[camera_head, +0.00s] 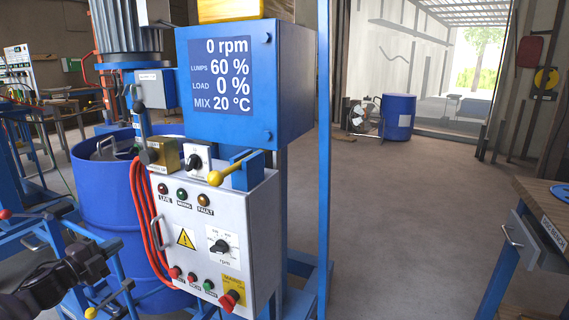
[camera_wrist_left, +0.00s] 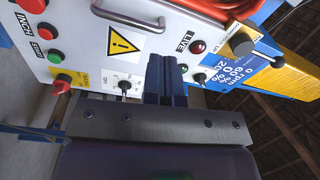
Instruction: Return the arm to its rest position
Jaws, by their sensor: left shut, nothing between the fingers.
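My left gripper (camera_head: 106,248) is at the lower left of the head view, on a dark arm, in front of the blue drum and left of the control box. In the left wrist view its two blue fingers (camera_wrist_left: 166,78) are together with nothing between them. The panel's face (camera_wrist_left: 85,30) also shows in the left wrist view, tilted, beyond the fingers. Contact with it is not visible. My right gripper is not in view.
A blue display (camera_head: 221,75) reads 0 rpm, lumps 60%, load 0%, mix 20 °C. A blue drum (camera_head: 100,190) stands behind the gripper, and red cables (camera_head: 145,215) hang by the panel's left edge. A workbench (camera_head: 535,215) is at right. The floor between is clear.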

